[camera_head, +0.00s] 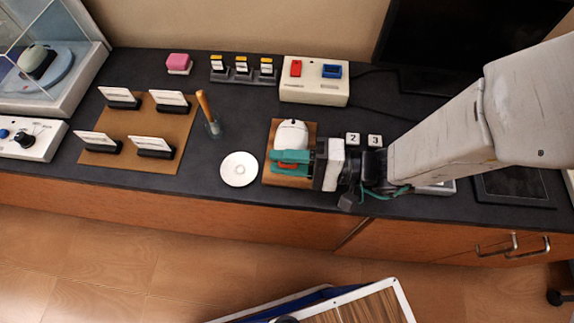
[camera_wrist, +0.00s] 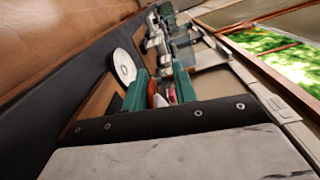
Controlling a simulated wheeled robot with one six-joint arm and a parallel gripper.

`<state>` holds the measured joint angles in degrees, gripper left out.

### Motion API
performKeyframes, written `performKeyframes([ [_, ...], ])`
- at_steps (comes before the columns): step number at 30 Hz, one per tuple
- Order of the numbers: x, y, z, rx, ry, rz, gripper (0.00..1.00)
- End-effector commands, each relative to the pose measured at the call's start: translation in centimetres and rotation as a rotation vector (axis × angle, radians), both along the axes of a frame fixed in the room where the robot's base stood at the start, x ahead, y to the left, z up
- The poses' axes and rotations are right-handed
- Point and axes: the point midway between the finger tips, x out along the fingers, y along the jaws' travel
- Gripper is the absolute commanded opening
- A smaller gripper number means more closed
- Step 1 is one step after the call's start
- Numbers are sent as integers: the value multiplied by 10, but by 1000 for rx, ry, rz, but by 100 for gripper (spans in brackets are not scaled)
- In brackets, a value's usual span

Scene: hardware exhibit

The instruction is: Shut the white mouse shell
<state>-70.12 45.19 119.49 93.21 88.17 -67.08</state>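The white mouse shell (camera_head: 291,134) sits on a small wooden board (camera_head: 268,174) on the dark counter. Its rounded back part shows behind my gripper, and its front part is hidden. My gripper (camera_head: 288,163) points left, low over the board just in front of the shell. Its teal fingers stand apart, and something red shows by them. In the wrist view the fingers (camera_wrist: 160,88) also stand apart, with a red piece (camera_wrist: 152,92) and a pale piece in the gap. I cannot tell whether the fingers touch these.
A white disc (camera_head: 239,169) lies left of the board. Number tiles (camera_head: 353,139) lie to its right. A cream switch box (camera_head: 315,81) stands behind. A wooden-handled tool (camera_head: 208,113) and a card board (camera_head: 133,130) are further left. The counter's front edge is close.

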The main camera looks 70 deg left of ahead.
Motion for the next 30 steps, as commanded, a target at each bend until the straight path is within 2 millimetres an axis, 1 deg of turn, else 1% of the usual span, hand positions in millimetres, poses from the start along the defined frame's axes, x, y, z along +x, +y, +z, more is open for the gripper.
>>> performKeyframes([
  [4, 3, -1, 0, -1, 1, -4, 28],
  [7, 10, -4, 0, 0, 1, -7, 28],
  [15, 51, -22, 1, -1, 0, -8, 28],
  [18, 62, -27, 1, -1, 1, -6, 28],
  [22, 68, -31, 1, 0, 1, -1, 28],
  [30, 69, -31, 1, -1, 0, 0, 28],
])
